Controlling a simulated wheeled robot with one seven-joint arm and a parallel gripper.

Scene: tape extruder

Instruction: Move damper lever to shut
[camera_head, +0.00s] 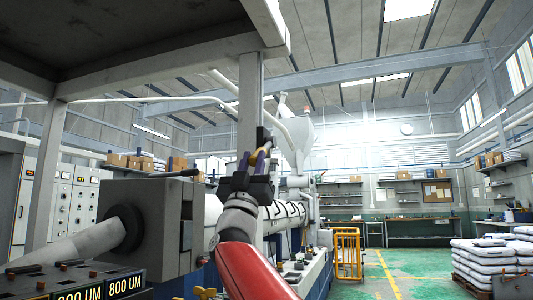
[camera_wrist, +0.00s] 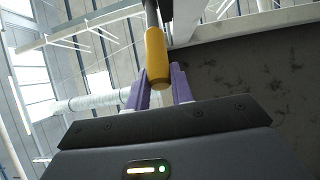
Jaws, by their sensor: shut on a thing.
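The damper lever is a thin grey rod with a yellow grip (camera_wrist: 157,58), seen in the wrist view. My gripper (camera_wrist: 159,88) has purple fingers shut on the lower end of this yellow grip, one finger on each side. The rod's upper end and pivot are hidden or out of frame. I cannot read any open or shut mark for the lever.
A large grey overhead housing (camera_head: 120,45) fills the upper left, held by the post (camera_head: 250,105). A grey extruder head (camera_head: 160,215) and white barrel (camera_head: 285,215) stand below and behind my arm. A yellow guard rail (camera_head: 347,253) and stacked white sacks (camera_head: 490,262) are right; green floor between is clear.

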